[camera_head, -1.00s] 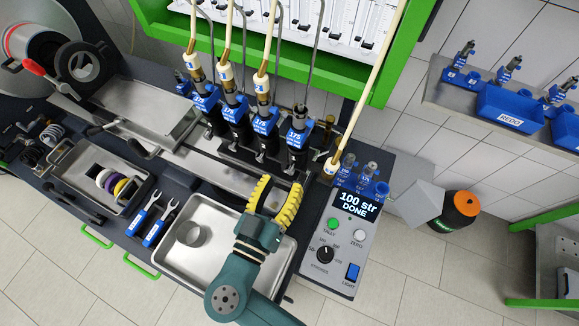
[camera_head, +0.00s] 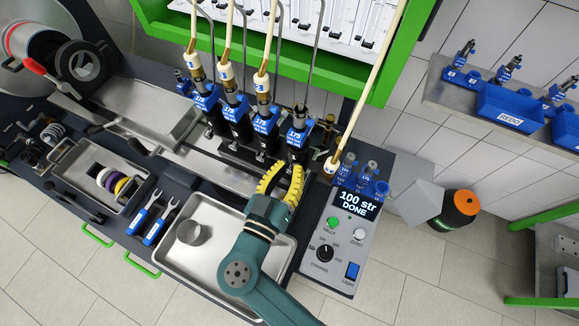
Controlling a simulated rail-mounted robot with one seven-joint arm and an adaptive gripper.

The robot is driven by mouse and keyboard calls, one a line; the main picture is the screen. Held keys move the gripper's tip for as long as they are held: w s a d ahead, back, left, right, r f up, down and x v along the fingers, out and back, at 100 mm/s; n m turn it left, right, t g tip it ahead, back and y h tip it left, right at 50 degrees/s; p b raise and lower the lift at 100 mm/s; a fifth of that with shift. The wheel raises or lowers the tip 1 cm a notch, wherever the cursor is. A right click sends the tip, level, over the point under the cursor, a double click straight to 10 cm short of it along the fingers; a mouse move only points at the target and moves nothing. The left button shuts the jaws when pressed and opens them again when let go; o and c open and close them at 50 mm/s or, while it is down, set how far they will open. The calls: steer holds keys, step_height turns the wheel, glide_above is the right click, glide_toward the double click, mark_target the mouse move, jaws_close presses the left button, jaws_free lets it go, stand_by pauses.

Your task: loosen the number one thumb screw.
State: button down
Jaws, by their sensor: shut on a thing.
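My gripper (camera_head: 287,168), with yellow ribbed fingers, reaches from the lower right to the front of the pump rack (camera_head: 240,164). Its fingertips are close together just below the rightmost pump (camera_head: 297,150). They are shut on a small part there, apparently a thumb screw, which the fingers mostly hide. No number can be read on it. Several black pumps with blue "175" labels stand in a row in the rack, with small dark parts low at their fronts. I cannot tell from the picture which screw is number one.
A metal tray (camera_head: 172,262) with a round cup (camera_head: 190,233) lies under and left of my gripper. A control box (camera_head: 340,245) reading "100 str DONE" stands close on the right. Hoses and thin tubes rise above the pumps. Two blue-handled wrenches (camera_head: 150,215) lie left of the tray.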

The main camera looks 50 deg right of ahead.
steer(key=shift+r, duration=0.1)
steer(key=n+p, duration=0.1)
steer(key=n, duration=0.4)
steer(key=shift+r+n+p, duration=0.1)
steer(key=shift+n+p, duration=0.25)
steer(key=shift+n, duration=0.05)
steer(key=n+p, duration=0.3)
steer(key=n, duration=0.3)
steer(key=shift+p, duration=0.35)
steer(key=n+p, duration=0.4)
steer(key=n, duration=0.2)
steer(key=shift+n, duration=0.3)
steer(key=n+p, duration=0.2)
steer(key=n, duration=0.1)
steer(key=shift+g+p, duration=0.3)
steer(key=shift+p, duration=0.05)
steer(key=shift+f+n+p, duration=0.2)
steer(key=shift+n+p, duration=0.4)
steer(key=shift+n, duration=0.5)
steer(key=shift+f, duration=0.1)
steer(key=c, duration=1)
jaws_free()
